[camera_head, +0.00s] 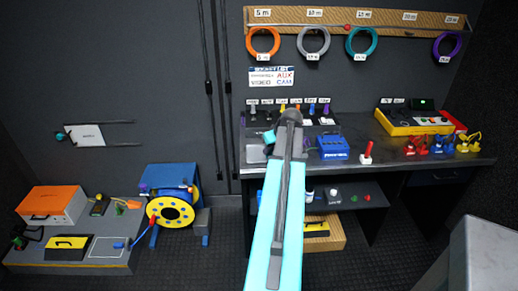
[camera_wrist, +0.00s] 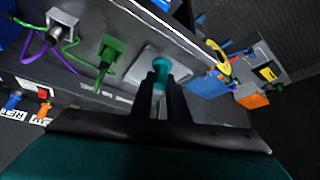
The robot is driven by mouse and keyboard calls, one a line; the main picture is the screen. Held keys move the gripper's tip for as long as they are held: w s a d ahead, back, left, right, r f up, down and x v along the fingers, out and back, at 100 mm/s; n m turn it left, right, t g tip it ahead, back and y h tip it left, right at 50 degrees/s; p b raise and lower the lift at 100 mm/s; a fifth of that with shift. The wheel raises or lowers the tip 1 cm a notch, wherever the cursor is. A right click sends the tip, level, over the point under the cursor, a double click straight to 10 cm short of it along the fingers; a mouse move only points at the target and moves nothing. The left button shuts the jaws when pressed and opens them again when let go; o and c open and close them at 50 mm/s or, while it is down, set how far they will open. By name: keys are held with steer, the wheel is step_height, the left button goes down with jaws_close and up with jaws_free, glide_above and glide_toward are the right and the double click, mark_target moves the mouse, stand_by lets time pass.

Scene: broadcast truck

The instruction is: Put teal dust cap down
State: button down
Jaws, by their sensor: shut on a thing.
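The teal dust cap (camera_wrist: 161,68) is between the fingertips of my gripper (camera_wrist: 161,88) in the wrist view, and the gripper is shut on it. Behind the cap is a pale square plate (camera_wrist: 144,57) on the grey bench top; I cannot tell whether the cap touches it. In the head view a small teal piece (camera_head: 269,136) shows beside the end of my arm, over the back bench. My arm hides most of the gripper there.
In the wrist view a green connector (camera_wrist: 110,51) and a grey connector (camera_wrist: 62,26) with a purple cable stand near the plate. In the head view a blue box (camera_head: 333,148) and a red-handled switch (camera_head: 367,153) are right of my arm on the bench (camera_head: 395,157).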

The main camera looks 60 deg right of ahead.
steer(key=w, duration=0.2)
steer(key=w+d+p, duration=0.1)
steer(key=w, duration=0.1)
steer(key=w+d, duration=0.1)
steer(key=w, duration=0.1)
steer(key=shift+w+d+f+p, duration=0.15)
steer(key=shift+d+f+p, duration=0.1)
steer(key=shift+f+p, duration=0.05)
steer(key=shift+f, duration=0.1)
steer(key=shift+f+p, duration=0.7)
steer(key=shift+f, duration=0.95)
steer(key=shift+f, duration=0.2)
steer(key=c, duration=1.7)
jaws_free()
steer(key=shift+r, duration=0.3)
steer(key=shift+b+v, duration=1.25)
steer(key=shift+v, duration=4.65)
steer(key=shift+a, duration=0.15)
